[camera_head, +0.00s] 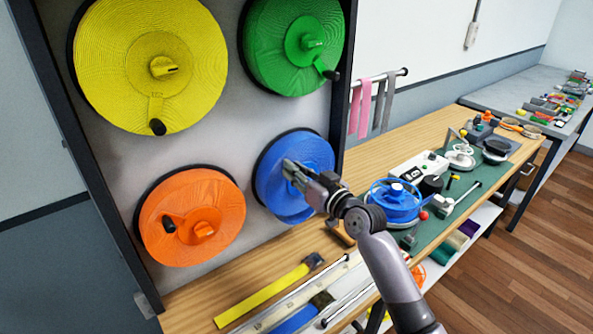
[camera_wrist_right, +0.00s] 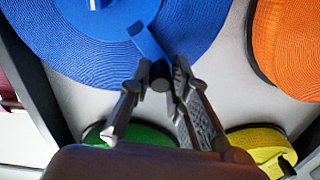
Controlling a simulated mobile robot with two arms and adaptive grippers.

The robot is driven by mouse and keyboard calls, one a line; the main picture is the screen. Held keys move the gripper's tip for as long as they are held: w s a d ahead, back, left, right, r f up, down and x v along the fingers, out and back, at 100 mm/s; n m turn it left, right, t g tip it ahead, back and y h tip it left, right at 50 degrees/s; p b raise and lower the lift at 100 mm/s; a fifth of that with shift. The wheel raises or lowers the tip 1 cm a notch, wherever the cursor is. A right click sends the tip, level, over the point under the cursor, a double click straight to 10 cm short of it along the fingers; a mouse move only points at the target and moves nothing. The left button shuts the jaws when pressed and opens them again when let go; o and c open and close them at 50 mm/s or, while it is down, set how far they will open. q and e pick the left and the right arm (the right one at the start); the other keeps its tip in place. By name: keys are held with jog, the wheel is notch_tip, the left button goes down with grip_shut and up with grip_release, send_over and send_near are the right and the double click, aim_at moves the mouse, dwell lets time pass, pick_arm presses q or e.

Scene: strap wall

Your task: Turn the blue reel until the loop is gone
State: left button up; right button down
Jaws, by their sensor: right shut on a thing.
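The blue reel (camera_head: 311,152) is on the wall panel at the lower right, wound with blue strap. My right gripper (camera_head: 291,171) is in front of it and covers part of its face. In the right wrist view, the gripper (camera_wrist_right: 160,78) is shut on the dark handle at the end of the reel's blue crank arm (camera_wrist_right: 149,42). The blue winding (camera_wrist_right: 70,45) fills the upper left there. I see no hanging loop of blue strap; the area behind my arm is hidden. My left gripper is out of view.
Yellow (camera_head: 110,75), green (camera_head: 270,50) and orange (camera_head: 225,205) reels share the panel. Pink and grey straps hang at right.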

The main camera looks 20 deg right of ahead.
aim_at(318, 148)
jog(key=shift+d+r, duration=0.1)
jog(key=shift+d, duration=0.05)
jog(key=d+m, duration=0.1)
jog(key=r+m, duration=0.1)
jog(key=shift+w+d+m+p, duration=0.35)
jog(key=shift+w+m, duration=0.05)
jog(key=d+m, duration=0.1)
jog(key=m, duration=0.1)
jog(key=w+d+m, duration=0.1)
jog(key=shift+d+r+m, duration=0.3)
jog(key=shift+d, duration=0.05)
jog(key=d+m, duration=0.1)
jog(key=w+d+m, duration=0.1)
jog(key=m, duration=0.1)
jog(key=shift+d+f+b, duration=0.1)
jog(key=shift+d+b, duration=0.2)
jog(key=shift+b, duration=0.1)
jog(key=shift+w+d+f+m+b, duration=0.2)
jog(key=shift+d+m, duration=0.35)
jog(key=shift+m, duration=0.3)
jog(key=shift+w+d+f+m+b, duration=0.2)
jog(key=shift+d+m, duration=0.35)
jog(key=shift+m, duration=0.3)
jog(key=c, duration=1.5)
grip_release()
